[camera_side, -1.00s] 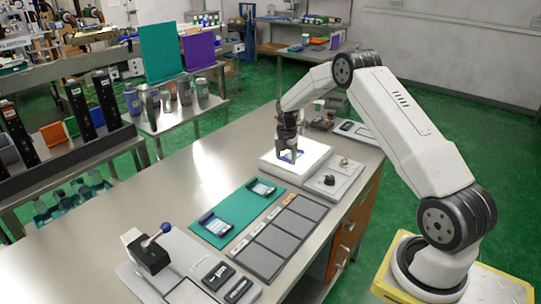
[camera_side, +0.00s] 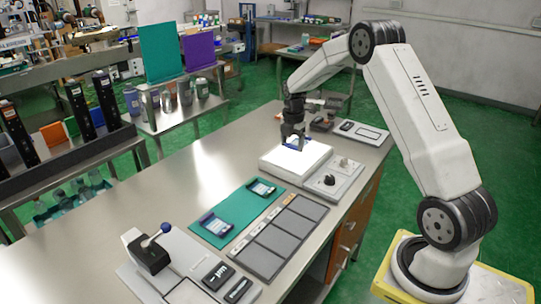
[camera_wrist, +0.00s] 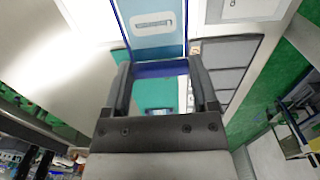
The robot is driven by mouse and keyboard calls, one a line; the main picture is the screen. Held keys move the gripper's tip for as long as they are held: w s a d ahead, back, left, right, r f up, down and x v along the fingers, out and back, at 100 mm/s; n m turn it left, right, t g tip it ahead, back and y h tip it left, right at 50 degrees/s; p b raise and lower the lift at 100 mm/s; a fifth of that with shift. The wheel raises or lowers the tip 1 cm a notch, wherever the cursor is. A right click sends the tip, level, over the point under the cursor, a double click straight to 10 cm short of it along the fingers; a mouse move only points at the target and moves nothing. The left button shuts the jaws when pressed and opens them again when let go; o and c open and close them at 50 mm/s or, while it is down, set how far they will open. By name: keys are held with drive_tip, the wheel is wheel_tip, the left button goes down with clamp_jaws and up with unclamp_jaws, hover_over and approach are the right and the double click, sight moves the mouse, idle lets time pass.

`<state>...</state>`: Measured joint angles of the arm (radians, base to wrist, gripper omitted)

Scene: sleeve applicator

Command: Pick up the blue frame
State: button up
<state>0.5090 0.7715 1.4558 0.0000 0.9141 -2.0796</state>
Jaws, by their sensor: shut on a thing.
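The blue frame (camera_side: 292,143) is in my gripper (camera_side: 291,132), just above the white box (camera_side: 283,166) in the side view. In the wrist view, the frame's blue edge (camera_wrist: 160,70) spans between the two dark fingers of my gripper (camera_wrist: 160,64), and the jaws are shut on it. A light blue panel with a white label (camera_wrist: 153,22) extends beyond this edge, with darker blue sides. The frame's far end is cut off by the top of the wrist view.
A teal mat (camera_side: 232,218) holds two blue-edged pieces (camera_side: 214,223) (camera_side: 261,188). Beside it is a row of grey panels (camera_side: 272,239). A knobbed panel (camera_side: 335,178) adjoins the white box. A lever device (camera_side: 150,252) stands at the near end. The table's left side is clear.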

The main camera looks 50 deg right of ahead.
drive_tip(key=s+a+r, duration=0.4)
drive_tip(key=s+r, duration=0.2)
drive_tip(key=s, duration=0.3)
drive_tip(key=shift+s+a, duration=0.2)
drive_tip(key=shift+s, duration=0.15)
drive_tip(key=shift+f, duration=0.15)
idle(0.4)
drive_tip(key=m, duration=1.8)
hover_over(297, 203)
drive_tip(key=shift+f, duration=4.85)
drive_tip(key=shift+f, duration=0.15)
drive_tip(key=shift+f, duration=2.7)
drive_tip(key=shift+f, duration=0.65)
